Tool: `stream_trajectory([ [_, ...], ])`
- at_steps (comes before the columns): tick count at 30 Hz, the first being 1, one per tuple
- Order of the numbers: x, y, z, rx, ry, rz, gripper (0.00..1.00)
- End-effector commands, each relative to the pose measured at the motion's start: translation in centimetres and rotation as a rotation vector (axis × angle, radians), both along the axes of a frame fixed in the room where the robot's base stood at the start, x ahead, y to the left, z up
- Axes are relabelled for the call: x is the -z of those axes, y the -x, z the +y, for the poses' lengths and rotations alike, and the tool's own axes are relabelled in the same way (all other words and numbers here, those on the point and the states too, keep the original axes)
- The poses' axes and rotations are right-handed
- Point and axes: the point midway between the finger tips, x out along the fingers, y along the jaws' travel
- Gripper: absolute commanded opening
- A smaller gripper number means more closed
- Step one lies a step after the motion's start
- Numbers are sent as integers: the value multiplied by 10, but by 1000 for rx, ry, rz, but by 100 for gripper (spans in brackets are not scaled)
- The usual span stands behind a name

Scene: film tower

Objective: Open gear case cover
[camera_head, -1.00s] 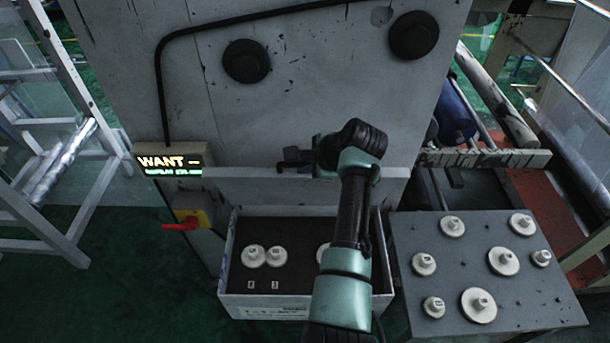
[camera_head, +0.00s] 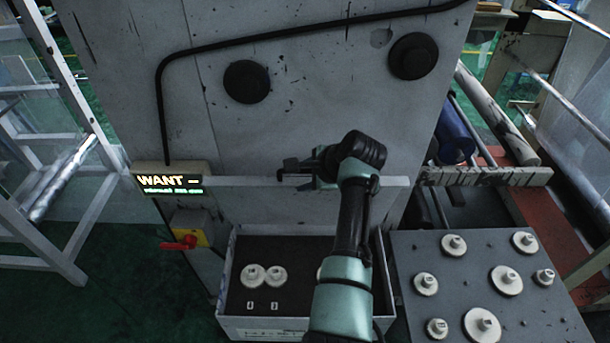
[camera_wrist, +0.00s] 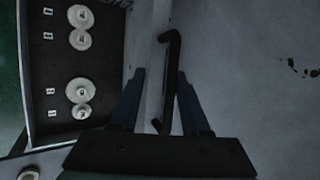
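The gear case (camera_head: 262,327) is an open-topped pale box with a dark inside at the foot of the machine. Its cover (camera_head: 240,187) is a pale panel, swung up above the box. A dark bar handle (camera_head: 290,164) stands on the cover. My gripper (camera_head: 300,172) is at this handle. In the wrist view, my gripper (camera_wrist: 160,72) has its fingers apart, with the black handle (camera_wrist: 172,85) between them. I see a gap beside the handle. White gears (camera_head: 252,275) lie inside the case; my arm hides its right part.
A grey table (camera_head: 465,270) with several white gears stands right of the case. A pale frame (camera_head: 60,130) stands further left. The machine wall rises behind.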

Motion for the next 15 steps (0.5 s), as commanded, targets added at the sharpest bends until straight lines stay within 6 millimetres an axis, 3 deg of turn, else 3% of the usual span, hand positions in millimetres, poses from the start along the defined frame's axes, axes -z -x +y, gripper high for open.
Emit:
stream_trajectory([
  [8,-2,2,-2,0,0,0,45],
  [15,-21,15,-11,2,0,-3,45],
])
